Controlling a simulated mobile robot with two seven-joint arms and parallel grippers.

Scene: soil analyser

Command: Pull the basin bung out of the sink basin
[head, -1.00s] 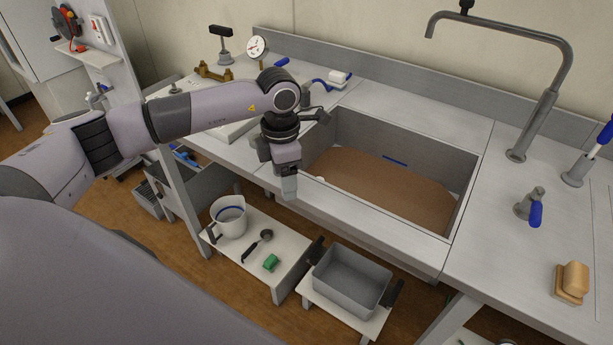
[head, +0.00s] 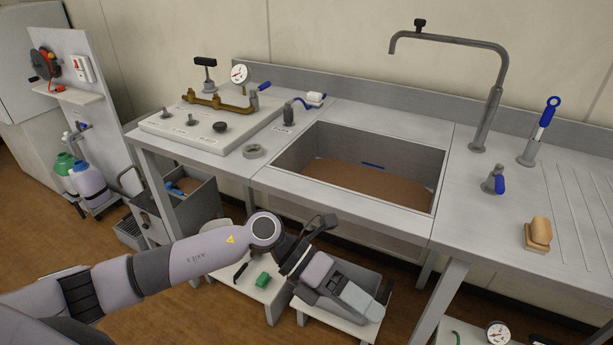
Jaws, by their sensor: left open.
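The sink basin (head: 410,166) is a grey rectangular well in the metal counter, holding brown, murky water (head: 350,184). A short blue strip (head: 373,165) shows at the back wall near the water line. I cannot make out the basin bung; the near part of the basin floor is hidden by the front rim and the brown water. My left gripper (head: 373,302) is open, outside the basin, in front of the counter and lower in the picture, overlapping the low stand. I see nothing between its fingers. My right gripper is not in view.
A tall tap (head: 480,110) stands behind the basin's right side. A blue-handled valve (head: 495,182) and a wooden-backed brush (head: 538,234) are on the right counter. A gauge panel (head: 185,130) is on the left. A low stand with a green block (head: 263,279) is below.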

